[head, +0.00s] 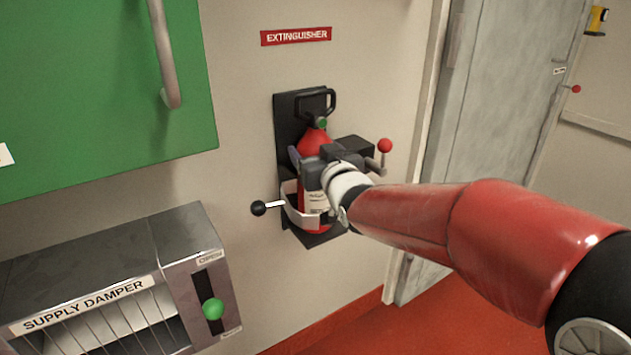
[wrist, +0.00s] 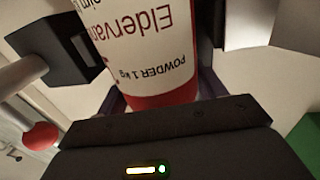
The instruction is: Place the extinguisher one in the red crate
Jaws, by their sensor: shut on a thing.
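The red extinguisher (head: 312,142) stands upright in its black wall bracket (head: 288,112), under the EXTINGUISHER sign. It has a black handle and a white label. My gripper (head: 308,165) is at the bottle's body, shut on it. In the wrist view the extinguisher (wrist: 150,45) fills the middle, its label upside down, between the fingers of my gripper (wrist: 155,100). A pale strap with a black-knobbed lever (head: 259,208) shows around the lower bottle; I cannot tell whether it is latched. My wrist hides part of the bottle. The red crate is not in view.
A red-knobbed lever (head: 385,146) sticks out right of the bracket. A green cabinet (head: 90,90) with a handle is at upper left. The supply damper box (head: 180,250) is at lower left. A grey door (head: 500,110) stands right; red floor (head: 400,325) lies below.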

